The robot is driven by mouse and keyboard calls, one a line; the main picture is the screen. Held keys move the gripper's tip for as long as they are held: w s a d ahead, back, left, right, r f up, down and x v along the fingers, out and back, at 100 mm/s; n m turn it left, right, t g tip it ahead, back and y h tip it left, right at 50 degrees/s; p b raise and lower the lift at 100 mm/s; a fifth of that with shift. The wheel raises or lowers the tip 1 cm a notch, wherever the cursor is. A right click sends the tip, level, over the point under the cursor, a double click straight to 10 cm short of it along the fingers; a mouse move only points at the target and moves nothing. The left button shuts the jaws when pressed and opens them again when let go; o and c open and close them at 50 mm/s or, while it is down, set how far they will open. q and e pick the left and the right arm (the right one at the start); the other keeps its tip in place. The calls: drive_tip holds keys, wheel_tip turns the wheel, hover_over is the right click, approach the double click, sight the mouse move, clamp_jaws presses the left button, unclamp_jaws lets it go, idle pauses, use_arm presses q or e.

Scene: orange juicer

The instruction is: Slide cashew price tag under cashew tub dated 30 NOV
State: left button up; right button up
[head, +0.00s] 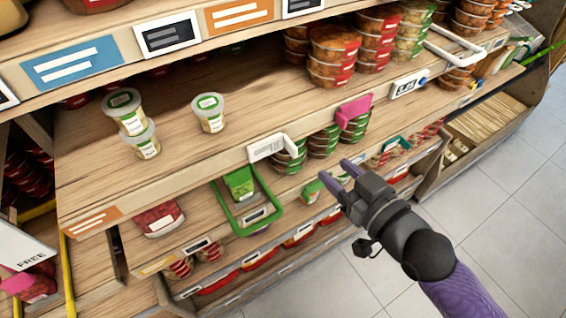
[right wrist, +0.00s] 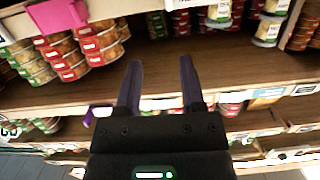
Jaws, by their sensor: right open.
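Small clear tubs with green-marked lids stand on the middle shelf in the head view: two close together at the left (head: 124,110) (head: 145,141) and one apart to their right (head: 208,113). Their dates are too small to read, and I cannot tell which is the cashew tub. A white price tag (head: 268,147) sits at the shelf's front edge; its text is unreadable. My right gripper (head: 331,168) is open and empty, in front of and below that shelf edge. In the right wrist view its two fingers (right wrist: 160,63) point toward the shelf. My left gripper is not in view.
A pink tag (head: 354,110) and a white tag reading 5.05 (head: 408,84) stick out along the shelf edge. Stacked red-lidded bowls (head: 332,58) fill the back right. Bare wood lies around the tubs; open floor (head: 500,200) is at right.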

sight(297, 152)
drive_tip(key=shift+t, duration=0.7)
drive_tip(key=w+a+f, duration=0.1)
drive_tip(key=w+a, duration=0.1)
drive_tip(key=w+a+f+b, duration=0.1)
drive_tip(key=w+a, duration=0.1)
drive_tip(key=w, duration=0.1)
drive_tip(key=w+a+f, duration=0.1)
drive_tip(key=w+a, duration=0.1)
drive_tip(key=w, duration=0.1)
drive_tip(key=shift+w+a+f+b, duration=0.1)
drive_tip(key=shift+a+f+b, duration=0.05)
drive_tip(key=shift+f+b, duration=0.15)
drive_tip(key=shift+w+a+r, duration=0.1)
drive_tip(key=shift+w+a, duration=0.05)
drive_tip(key=shift+w, duration=0.2)
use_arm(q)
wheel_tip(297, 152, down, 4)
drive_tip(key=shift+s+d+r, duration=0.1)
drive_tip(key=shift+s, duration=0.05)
use_arm(e)
drive_tip(key=c, duration=0.6)
clamp_jaws()
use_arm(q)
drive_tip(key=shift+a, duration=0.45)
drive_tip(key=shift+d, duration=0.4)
